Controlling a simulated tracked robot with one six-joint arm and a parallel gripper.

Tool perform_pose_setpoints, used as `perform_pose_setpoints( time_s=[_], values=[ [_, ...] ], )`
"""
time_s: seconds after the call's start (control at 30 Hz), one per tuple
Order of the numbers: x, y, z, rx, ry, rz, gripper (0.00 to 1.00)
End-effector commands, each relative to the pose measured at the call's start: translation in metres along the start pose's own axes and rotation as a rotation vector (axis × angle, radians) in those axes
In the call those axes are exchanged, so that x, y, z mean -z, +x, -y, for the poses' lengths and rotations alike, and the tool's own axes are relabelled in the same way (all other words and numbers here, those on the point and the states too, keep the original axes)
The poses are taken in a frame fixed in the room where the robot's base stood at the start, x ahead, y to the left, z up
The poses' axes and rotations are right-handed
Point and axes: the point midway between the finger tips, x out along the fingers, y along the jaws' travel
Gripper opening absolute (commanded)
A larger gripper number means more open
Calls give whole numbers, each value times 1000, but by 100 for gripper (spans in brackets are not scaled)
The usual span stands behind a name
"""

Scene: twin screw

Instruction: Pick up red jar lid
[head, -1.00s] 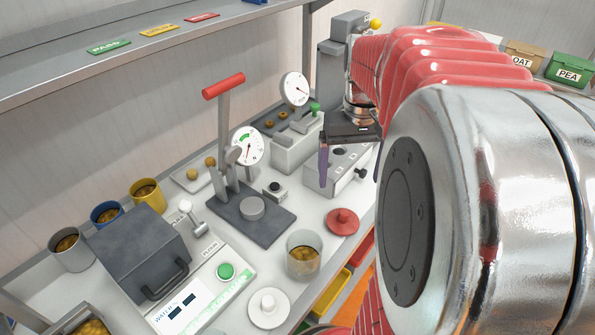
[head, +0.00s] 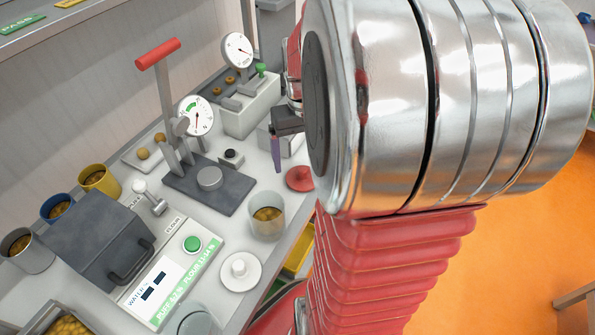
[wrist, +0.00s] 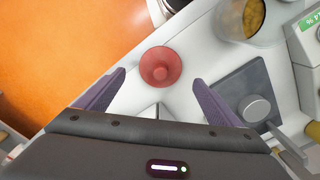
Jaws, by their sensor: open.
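The red jar lid (head: 300,178) is a round disc with a raised knob, lying on the white bench near its front edge, partly hidden by my arm in the head view. In the wrist view the red lid (wrist: 160,66) lies beyond the fingertips, roughly centred between them. My gripper (wrist: 158,80) is open and empty, its two purple fingers spread wide. In the head view one purple finger of my gripper (head: 276,152) shows above the bench, to the left of the lid; the other is hidden.
A glass jar (head: 267,216) with brown contents stands close to the lid. A white lid (head: 240,271) lies nearer the front. A lever press (head: 209,180) on a dark plate stands behind. The bench edge drops to the orange floor (head: 520,235).

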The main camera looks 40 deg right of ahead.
Motion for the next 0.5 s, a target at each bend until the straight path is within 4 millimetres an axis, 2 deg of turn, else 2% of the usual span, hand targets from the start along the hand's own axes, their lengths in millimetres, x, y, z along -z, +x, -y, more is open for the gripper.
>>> perform_pose_setpoints(
  time_s=[0.27,0.5],
  values=[
    [0,2,0,0,0,1,88],
    [-2,28,1,1,-1,4,88]
  ],
)
